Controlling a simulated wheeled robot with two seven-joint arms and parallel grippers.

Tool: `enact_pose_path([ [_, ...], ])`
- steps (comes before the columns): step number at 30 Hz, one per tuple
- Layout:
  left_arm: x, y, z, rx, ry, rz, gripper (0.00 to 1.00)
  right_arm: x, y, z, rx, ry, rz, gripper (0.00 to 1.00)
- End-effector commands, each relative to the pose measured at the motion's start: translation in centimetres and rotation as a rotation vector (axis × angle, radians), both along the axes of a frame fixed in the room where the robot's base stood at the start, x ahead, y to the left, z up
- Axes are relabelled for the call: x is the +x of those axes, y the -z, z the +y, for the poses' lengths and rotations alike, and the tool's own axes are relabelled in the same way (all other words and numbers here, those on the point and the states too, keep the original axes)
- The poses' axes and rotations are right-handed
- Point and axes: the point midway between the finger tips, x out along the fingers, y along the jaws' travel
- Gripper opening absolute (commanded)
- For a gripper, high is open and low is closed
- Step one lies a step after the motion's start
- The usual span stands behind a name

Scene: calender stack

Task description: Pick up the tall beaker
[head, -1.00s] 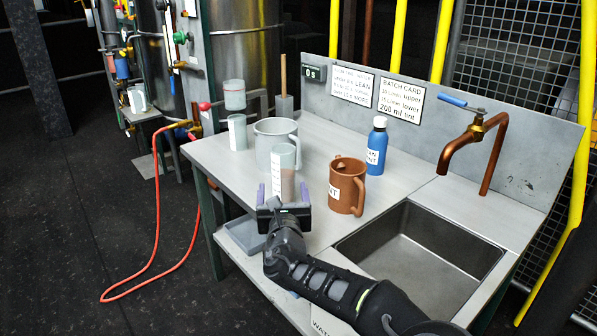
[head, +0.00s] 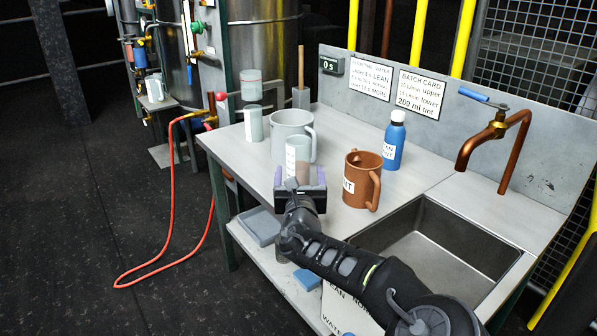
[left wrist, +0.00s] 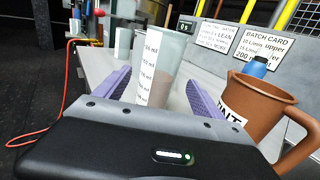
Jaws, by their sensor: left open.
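The tall beaker (head: 298,155) is clear, with a white graduated strip, and stands upright on the bench in front of a grey jug (head: 291,128). In the left wrist view the beaker (left wrist: 160,72) shows between two purple fingers. My left gripper (head: 300,178) is open, low at the near side of the beaker, with a finger to each side. Gaps show between the fingers and the beaker; I cannot tell how far the fingertips reach past it. The gripper body hides the beaker's foot in the head view. My right gripper is not in view.
A brown mug (head: 360,178) stands close right of the gripper, a blue bottle (head: 395,142) behind it. A white graduated vessel (head: 253,124) stands left of the jug. A sink (head: 440,255) lies to the right. A grey tray (head: 260,226) is on the lower shelf.

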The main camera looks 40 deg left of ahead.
Motion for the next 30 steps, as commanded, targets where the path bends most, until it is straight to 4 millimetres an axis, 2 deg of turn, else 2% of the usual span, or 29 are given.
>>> enact_pose_path([
  [4, 0.6, 0.4, 0.6, -0.003, -0.001, -0.002, 0.79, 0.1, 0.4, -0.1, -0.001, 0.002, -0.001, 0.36],
  [9, 2.4, 1.1, 2.3, -0.004, -0.002, -0.004, 0.79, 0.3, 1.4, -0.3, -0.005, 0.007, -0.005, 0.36],
  [15, 4.0, 0.8, 3.3, -0.001, 0.000, -0.002, 0.79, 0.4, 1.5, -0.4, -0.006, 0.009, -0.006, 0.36],
  [30, 4.0, 0.7, 3.3, -0.001, 0.000, -0.001, 0.79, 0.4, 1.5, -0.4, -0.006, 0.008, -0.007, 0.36],
])
